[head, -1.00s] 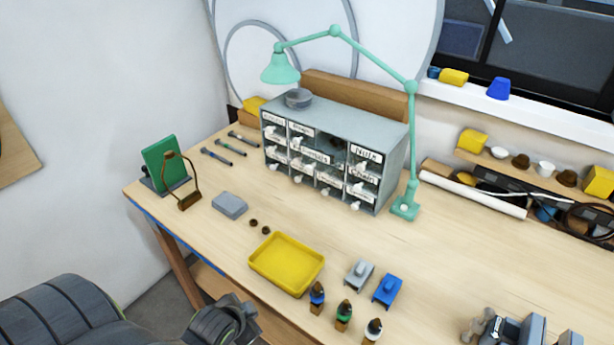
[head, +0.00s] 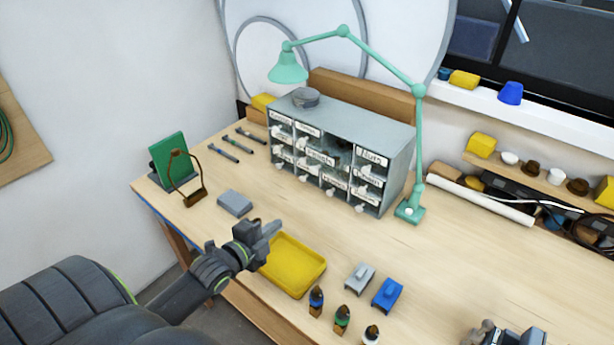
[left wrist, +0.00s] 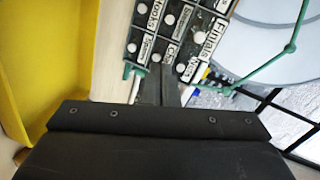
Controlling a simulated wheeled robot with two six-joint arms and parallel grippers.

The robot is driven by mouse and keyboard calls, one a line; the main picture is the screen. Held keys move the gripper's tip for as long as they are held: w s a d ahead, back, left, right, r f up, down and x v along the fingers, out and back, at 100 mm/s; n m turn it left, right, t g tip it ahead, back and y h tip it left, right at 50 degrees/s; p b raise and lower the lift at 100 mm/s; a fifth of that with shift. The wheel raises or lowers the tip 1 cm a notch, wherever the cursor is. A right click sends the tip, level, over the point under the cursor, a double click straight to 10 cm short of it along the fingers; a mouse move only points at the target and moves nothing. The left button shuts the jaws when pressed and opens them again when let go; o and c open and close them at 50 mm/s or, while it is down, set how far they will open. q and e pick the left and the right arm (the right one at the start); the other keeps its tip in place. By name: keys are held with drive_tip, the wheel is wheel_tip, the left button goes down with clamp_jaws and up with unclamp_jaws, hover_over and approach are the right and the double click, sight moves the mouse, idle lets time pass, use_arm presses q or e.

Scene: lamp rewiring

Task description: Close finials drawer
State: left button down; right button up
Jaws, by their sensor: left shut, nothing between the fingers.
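The grey drawer cabinet (head: 400,160) stands at the back of the bench, with several rows of small labelled drawers and pale knobs. A wide label that seems to read Finials (head: 320,158) sits in the upper middle, near a dark opening; that drawer appears pulled out. The Finials label also shows in the left wrist view (left wrist: 207,42). My left gripper (head: 274,229) is shut and empty, above the far-left edge of the yellow tray and well in front of the cabinet, touching no drawer. Its fingers (left wrist: 172,90) point toward the cabinet.
The yellow tray (head: 302,272) lies under my left gripper. A grey box (head: 235,203) and green board (head: 168,158) are to the left. The green lamp (head: 418,140) arches over the cabinet, its base at the right. Bare bench lies between tray and cabinet.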

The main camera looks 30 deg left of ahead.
use_arm(q)
wheel_tip(320, 180, up, 4)
drive_tip(key=w+a+m+t, duration=0.2)
drive_tip(key=m, duration=0.1)
drive_tip(key=b, duration=0.3)
approach(314, 172)
drive_tip(key=w, duration=0.6)
drive_tip(key=shift+f, duration=0.15)
drive_tip(key=shift+w, duration=0.5)
